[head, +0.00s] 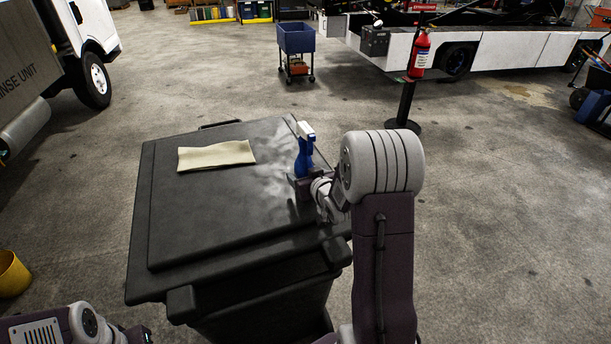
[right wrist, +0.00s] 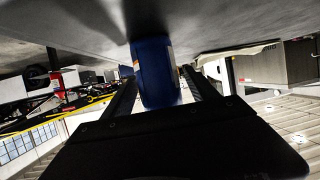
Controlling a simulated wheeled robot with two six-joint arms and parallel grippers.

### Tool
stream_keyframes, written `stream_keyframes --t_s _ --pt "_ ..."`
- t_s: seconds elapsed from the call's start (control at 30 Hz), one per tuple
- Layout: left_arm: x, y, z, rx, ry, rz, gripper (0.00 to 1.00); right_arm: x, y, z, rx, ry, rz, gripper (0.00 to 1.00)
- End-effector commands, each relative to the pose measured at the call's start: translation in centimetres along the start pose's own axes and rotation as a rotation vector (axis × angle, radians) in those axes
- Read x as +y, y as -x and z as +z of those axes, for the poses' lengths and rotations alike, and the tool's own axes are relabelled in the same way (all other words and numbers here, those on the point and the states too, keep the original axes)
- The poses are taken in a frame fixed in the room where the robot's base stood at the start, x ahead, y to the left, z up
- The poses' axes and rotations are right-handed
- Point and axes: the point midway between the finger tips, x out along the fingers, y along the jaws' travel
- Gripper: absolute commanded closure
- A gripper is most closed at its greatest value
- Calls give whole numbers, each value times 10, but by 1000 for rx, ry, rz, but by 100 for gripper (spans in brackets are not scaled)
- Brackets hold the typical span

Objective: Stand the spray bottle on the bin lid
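The spray bottle (head: 305,160), blue with a white and blue trigger head, is upright at the right part of the dark grey bin lid (head: 215,205). My right gripper (head: 302,178) is around its body, with a finger on each side, and looks shut on it. In the right wrist view the blue bottle (right wrist: 157,75) is between the two fingers, its base at or very near the lid surface (right wrist: 230,25); I cannot tell whether they touch. My left gripper (head: 138,335) shows only as a dark bit at the bottom left edge, its fingers unclear.
A folded beige cloth (head: 216,155) lies on the lid, left of the bottle. A red fire extinguisher (head: 420,55) on a stand is beyond the bin to the right. A blue cart (head: 296,40) stands behind, and a yellow bucket (head: 12,272) is at the left edge. Open floor surrounds the bin.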

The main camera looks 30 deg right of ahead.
Motion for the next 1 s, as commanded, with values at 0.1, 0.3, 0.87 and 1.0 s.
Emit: stream_keyframes --t_s 0.1,0.3,0.87,1.0 --pt "0 4 0 0 0 0 60 0 5 -4 1 0 1 32" --pt "0 1 0 0 0 0 60 1 48 -5 5 1 4 32" --pt "-1 -52 5 0 0 0 60 0 119 -2 3 0 -1 32" --pt "-1 -52 5 0 0 0 60 0 122 -3 0 -1 1 32"
